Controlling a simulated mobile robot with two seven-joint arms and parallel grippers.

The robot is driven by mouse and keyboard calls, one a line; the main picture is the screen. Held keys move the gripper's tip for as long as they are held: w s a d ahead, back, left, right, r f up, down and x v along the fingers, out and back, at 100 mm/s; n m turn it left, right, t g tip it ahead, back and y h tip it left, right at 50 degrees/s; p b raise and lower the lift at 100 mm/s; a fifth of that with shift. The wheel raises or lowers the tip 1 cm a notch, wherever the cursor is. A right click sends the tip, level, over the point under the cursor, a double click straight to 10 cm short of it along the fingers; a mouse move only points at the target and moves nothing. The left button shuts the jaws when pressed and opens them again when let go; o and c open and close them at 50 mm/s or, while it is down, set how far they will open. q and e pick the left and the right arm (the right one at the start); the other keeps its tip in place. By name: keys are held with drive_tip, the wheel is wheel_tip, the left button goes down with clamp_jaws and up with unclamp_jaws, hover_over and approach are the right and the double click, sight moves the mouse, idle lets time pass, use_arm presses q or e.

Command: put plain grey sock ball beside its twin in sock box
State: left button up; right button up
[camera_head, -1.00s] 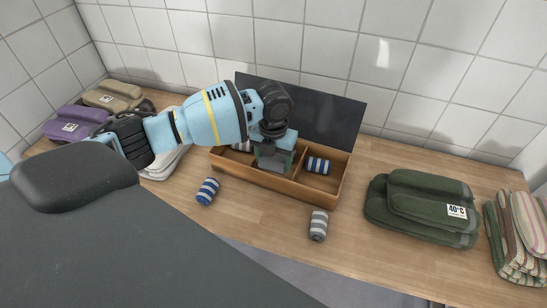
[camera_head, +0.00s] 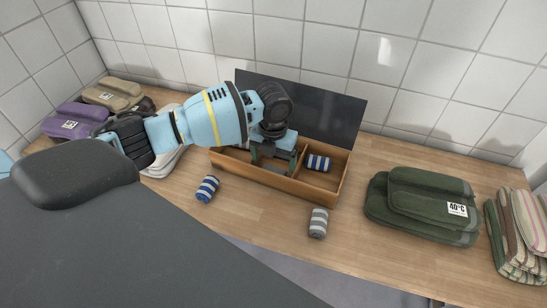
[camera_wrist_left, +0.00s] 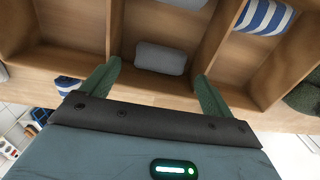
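The wooden sock box (camera_head: 262,184) has compartments. A plain grey sock ball (camera_wrist_left: 161,58) lies in its middle compartment, towards the front wall. A second light grey piece (camera_wrist_left: 186,3) shows in the same compartment at the top edge of the left wrist view, mostly cut off. My left gripper (camera_head: 274,165) is over the middle compartment; in the left wrist view its open fingers (camera_wrist_left: 157,75) stand apart from the near grey ball, with nothing between them. A blue-and-white striped ball (camera_head: 318,163) is in the right compartment. My right gripper is not in view.
On the table in front of the box lie a blue-striped ball (camera_head: 207,188) and a grey-striped ball (camera_head: 318,222). Folded green towels (camera_head: 420,207) and striped cloths (camera_head: 519,235) are at right. Purple (camera_head: 72,122) and tan (camera_head: 112,94) stacks are at left. A dark panel (camera_head: 322,115) stands behind the box.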

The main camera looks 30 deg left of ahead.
sight(274, 169)
use_arm(q)
wheel_tip(274, 169, up, 13)
drive_tip(key=p, duration=0.1)
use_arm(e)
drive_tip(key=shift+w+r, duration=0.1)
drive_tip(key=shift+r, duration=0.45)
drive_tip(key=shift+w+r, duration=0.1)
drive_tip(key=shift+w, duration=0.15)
use_arm(q)
drive_tip(key=shift+s, duration=0.1)
